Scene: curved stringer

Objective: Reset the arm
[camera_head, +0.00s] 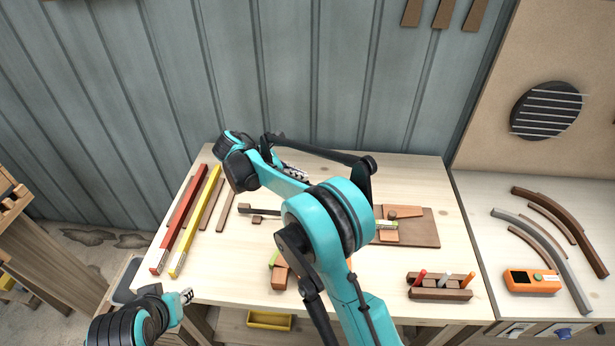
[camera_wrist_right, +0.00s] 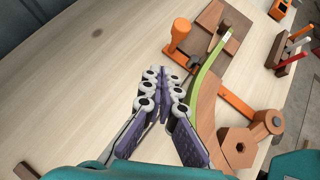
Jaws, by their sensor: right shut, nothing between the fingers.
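My right arm reaches up over the workbench (camera_head: 405,290) and bends back to the left. My right gripper (camera_head: 293,171) is partly hidden behind its forearm in the head view. In the right wrist view the gripper (camera_wrist_right: 164,78) is shut and empty, with its fingertips together above the bench. My left gripper (camera_head: 187,297) is small at the bench's front left edge; its finger gap is too small to make out. A green curved strip (camera_wrist_right: 211,68) lies along a brown board (camera_wrist_right: 207,95) to the right of the right gripper's fingers in the wrist view.
Orange clamps (camera_wrist_right: 178,36) stand by the strip. A red level (camera_head: 180,220) and a yellow level (camera_head: 196,220) lie at the bench's left. A pen holder (camera_head: 440,293) stands front right. Curved pieces (camera_head: 548,250) and an orange meter (camera_head: 532,281) lie on the right-hand table.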

